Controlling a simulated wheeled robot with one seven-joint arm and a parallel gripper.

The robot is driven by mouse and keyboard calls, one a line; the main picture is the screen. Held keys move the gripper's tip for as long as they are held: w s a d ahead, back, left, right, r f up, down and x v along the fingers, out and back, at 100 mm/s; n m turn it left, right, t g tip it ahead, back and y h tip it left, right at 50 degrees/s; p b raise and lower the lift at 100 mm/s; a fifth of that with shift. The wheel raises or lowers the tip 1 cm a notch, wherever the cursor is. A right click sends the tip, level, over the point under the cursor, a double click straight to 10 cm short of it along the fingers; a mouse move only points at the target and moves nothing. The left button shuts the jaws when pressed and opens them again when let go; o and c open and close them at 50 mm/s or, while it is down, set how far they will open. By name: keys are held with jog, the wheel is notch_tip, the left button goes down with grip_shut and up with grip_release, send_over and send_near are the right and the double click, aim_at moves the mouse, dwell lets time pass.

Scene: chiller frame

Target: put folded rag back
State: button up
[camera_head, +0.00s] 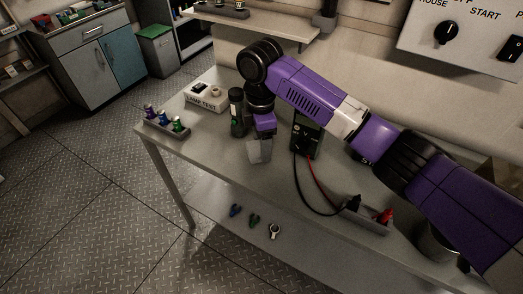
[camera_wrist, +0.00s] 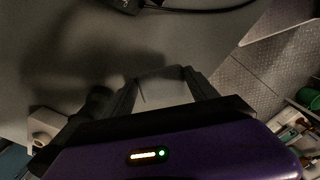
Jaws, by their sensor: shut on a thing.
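My gripper (camera_head: 262,138) points down over the workbench, left of the middle in the head view. It is shut on a pale grey folded rag (camera_head: 259,152), which hangs below the fingers close to the bench top. I cannot tell whether the rag touches the bench.
A dark bottle (camera_head: 237,113) stands just left of my gripper. A multimeter (camera_head: 306,137) with leads stands to the right, and a grey tray (camera_head: 352,214) nearer the front. A lamp test box (camera_head: 203,103) and a vial rack (camera_head: 171,131) lie left. The front bench middle is clear.

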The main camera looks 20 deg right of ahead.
jog(key=shift+f, duration=1.95)
jog(key=shift+f, duration=0.15)
jog(key=o, duration=1.2)
